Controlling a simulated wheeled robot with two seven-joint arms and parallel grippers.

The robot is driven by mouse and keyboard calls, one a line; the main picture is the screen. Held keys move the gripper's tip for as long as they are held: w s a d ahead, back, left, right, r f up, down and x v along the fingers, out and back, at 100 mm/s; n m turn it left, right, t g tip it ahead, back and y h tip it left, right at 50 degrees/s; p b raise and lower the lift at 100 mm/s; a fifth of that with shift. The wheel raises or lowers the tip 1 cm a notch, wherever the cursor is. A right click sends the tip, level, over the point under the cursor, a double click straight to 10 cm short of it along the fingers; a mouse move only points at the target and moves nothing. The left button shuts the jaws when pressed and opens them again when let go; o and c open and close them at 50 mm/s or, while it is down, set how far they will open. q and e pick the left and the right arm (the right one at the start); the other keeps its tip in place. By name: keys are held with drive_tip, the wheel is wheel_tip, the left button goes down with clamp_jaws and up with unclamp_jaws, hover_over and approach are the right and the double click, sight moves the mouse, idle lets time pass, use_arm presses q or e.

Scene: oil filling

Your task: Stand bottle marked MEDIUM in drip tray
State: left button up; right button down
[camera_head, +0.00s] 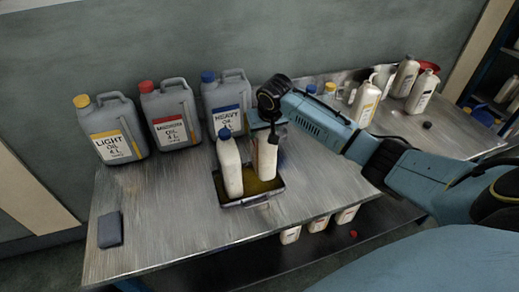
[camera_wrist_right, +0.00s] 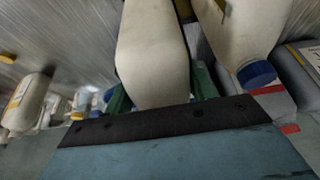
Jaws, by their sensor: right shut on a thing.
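A white bottle (camera_head: 267,160) is in my right gripper (camera_head: 272,132), upright over the right part of the drip tray (camera_head: 235,203). I cannot tell whether its base touches the tray floor. Its marking is not readable, and the arm hides its top. In the right wrist view the same bottle (camera_wrist_right: 153,50) sits between the green fingers. A second white bottle with a blue cap (camera_head: 230,165) stands in the left part of the tray, beside the held one; it also shows in the wrist view (camera_wrist_right: 245,30). My left gripper is not in view.
Grey jugs for light oil (camera_head: 112,130), a red-capped one (camera_head: 170,115) and heavy oil (camera_head: 227,100) stand behind the tray. Several bottles (camera_head: 366,103) stand at the right. A dark block (camera_head: 110,230) lies at the front left.

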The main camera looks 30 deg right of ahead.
drive_tip(key=shift+w+f, duration=0.15)
drive_tip(key=shift+f, duration=0.5)
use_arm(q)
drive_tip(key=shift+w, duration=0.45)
use_arm(e)
drive_tip(key=shift+f, duration=2)
drive_tip(key=shift+c, duration=2.4)
unclamp_jaws()
drive_tip(key=shift+f, duration=0.1)
drive_tip(key=p+v, duration=0.1)
drive_tip(key=v, duration=1.1)
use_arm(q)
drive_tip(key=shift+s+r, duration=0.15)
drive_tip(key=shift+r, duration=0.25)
use_arm(e)
drive_tip(key=shift+a, duration=0.1)
